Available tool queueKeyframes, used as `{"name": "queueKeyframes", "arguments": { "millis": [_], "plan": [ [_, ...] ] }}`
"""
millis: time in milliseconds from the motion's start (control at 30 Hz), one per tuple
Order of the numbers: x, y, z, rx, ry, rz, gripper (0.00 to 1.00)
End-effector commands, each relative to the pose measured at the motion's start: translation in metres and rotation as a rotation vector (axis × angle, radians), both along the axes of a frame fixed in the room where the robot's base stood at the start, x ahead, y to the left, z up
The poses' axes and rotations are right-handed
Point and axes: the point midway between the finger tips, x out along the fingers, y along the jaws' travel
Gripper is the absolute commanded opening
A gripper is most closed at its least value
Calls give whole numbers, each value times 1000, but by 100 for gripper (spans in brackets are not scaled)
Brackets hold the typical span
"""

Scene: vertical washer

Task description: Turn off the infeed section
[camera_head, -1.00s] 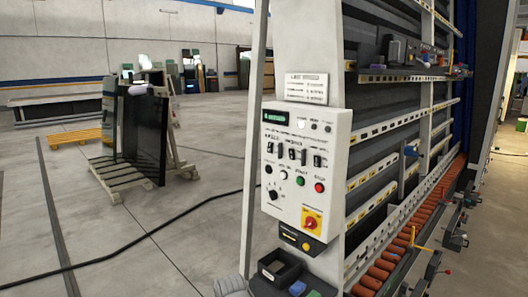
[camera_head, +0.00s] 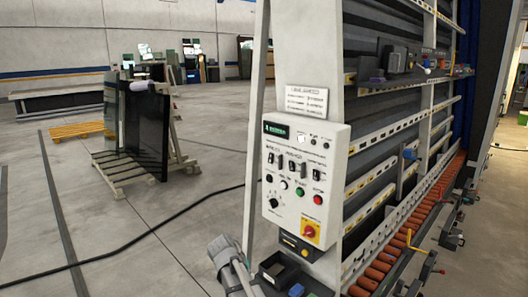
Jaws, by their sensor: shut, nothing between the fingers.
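The white control panel (camera_head: 296,183) faces me on the end post of the tall washer. It has a green-lit display (camera_head: 276,128), a row of several black switches (camera_head: 292,166), a green button (camera_head: 300,191), a red button (camera_head: 317,199), a black knob (camera_head: 273,203) and a red rotary switch on a yellow plate (camera_head: 310,231). The labels are too small to read, so I cannot tell which control belongs to the infeed section. A grey jointed part of my arm shows at the lower left of the panel, apart from it. My gripper's fingers are not visible.
A black open box (camera_head: 278,272) sits below the panel. Orange rollers (camera_head: 385,262) and protruding fittings run along the machine to the right. A dark cable (camera_head: 160,227) crosses the floor. A glass rack (camera_head: 140,135) stands at the left, with open floor around it.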

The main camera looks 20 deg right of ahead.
Motion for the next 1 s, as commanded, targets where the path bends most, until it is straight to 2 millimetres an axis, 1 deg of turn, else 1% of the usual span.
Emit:
{"name": "queueKeyframes", "arguments": {
  "millis": [33, 267, 400, 467, 600, 700, 833, 900, 1000],
  "plan": [
    [20, -6, 26, -42, -36, -37, 0],
    [81, -33, 98, -229, -230, -194, 0],
    [118, -45, 145, -330, -366, -268, 0],
    [134, -50, 165, -371, -428, -295, 0],
    [171, -57, 215, -459, -578, -345, 0],
    [194, -60, 246, -509, -682, -370, 0],
    [218, -62, 279, -556, -795, -386, 0],
    [226, -62, 291, -572, -839, -390, 0],
    [234, -62, 301, -586, -881, -394, 0]
  ]
}}
